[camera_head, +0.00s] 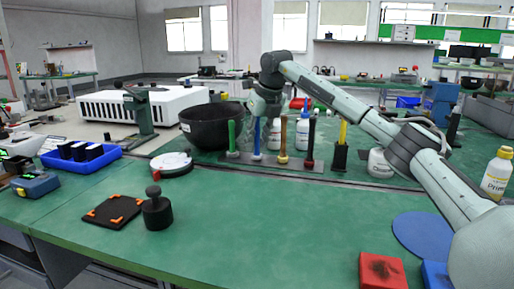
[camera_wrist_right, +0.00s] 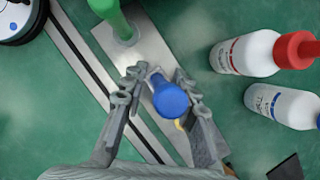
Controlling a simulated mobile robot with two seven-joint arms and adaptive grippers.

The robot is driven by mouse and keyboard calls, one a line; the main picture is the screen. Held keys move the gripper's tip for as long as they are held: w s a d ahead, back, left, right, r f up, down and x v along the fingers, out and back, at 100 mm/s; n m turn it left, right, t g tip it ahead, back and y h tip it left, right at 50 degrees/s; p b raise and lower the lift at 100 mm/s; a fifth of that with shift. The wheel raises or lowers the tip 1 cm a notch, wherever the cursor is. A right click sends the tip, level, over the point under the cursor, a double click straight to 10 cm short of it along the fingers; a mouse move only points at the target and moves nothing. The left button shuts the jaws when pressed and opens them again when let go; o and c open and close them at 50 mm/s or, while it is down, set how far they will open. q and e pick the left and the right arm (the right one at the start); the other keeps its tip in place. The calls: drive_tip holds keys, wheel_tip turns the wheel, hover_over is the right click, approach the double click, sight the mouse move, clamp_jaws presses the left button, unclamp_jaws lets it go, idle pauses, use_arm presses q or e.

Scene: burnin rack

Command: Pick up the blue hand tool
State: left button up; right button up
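The blue hand tool (camera_head: 257,135) stands upright in a row of coloured-handled tools on a grey strip at the back of the green bench. In the right wrist view its rounded blue end (camera_wrist_right: 170,100) lies between the two fingers of my right gripper (camera_wrist_right: 157,76). The fingers are apart, with a visible gap on the left side of the handle; whether the right finger touches it I cannot tell. In the head view my right gripper (camera_head: 264,112) is over the blue tool, its fingers partly hidden by the wrist. My left gripper is out of view.
A green-handled tool (camera_head: 232,135) stands close left and a yellow-brown one (camera_head: 283,135) close right. A black bowl (camera_head: 212,128) is to the left. Bottles (camera_head: 302,132) stand behind the row. The bench front is mostly clear around a black weight (camera_head: 157,212).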

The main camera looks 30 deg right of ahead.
clamp_jaws()
drive_tip(key=shift+r, duration=0.1)
